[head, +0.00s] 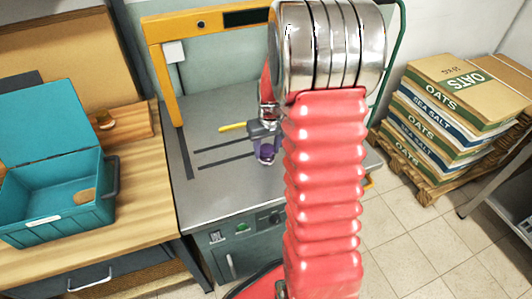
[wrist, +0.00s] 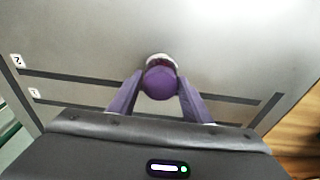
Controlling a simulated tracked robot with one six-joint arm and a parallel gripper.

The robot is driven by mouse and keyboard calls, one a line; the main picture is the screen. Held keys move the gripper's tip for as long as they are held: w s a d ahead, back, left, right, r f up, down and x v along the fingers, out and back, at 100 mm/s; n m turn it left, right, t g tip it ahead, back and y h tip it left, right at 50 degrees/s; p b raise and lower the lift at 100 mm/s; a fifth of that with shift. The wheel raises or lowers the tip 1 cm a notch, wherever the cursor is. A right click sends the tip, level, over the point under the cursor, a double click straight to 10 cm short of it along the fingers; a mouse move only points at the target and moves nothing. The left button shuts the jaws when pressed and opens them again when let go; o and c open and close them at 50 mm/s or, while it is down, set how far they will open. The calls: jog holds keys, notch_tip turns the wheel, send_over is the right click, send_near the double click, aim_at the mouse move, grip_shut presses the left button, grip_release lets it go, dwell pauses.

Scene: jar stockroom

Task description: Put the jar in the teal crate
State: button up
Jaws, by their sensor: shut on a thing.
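The jar (head: 266,154) has a purple lid and a pale lower part; it is over the grey metal worktop. In the wrist view the jar's round purple lid (wrist: 160,83) sits between the two purple fingers of my gripper (wrist: 160,95). My gripper (head: 265,138) is shut on the jar from above; I cannot tell whether the jar touches the worktop. The teal crate (head: 60,225) stands on the wooden bench at the left, its lid raised at the back. A round tan thing shows inside it.
A yellow frame (head: 160,80) rises over the worktop (head: 215,180), where a yellow stick (head: 232,127) and dark stripes lie. Stacked sacks (head: 455,110) stand on a pallet at the right.

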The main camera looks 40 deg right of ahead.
aim_at(267, 148)
jog(key=shift+r, duration=0.15)
notch_tip(267, 148, up, 10)
jog(key=shift+f, duration=0.1)
dwell(0.3)
dwell(0.5)
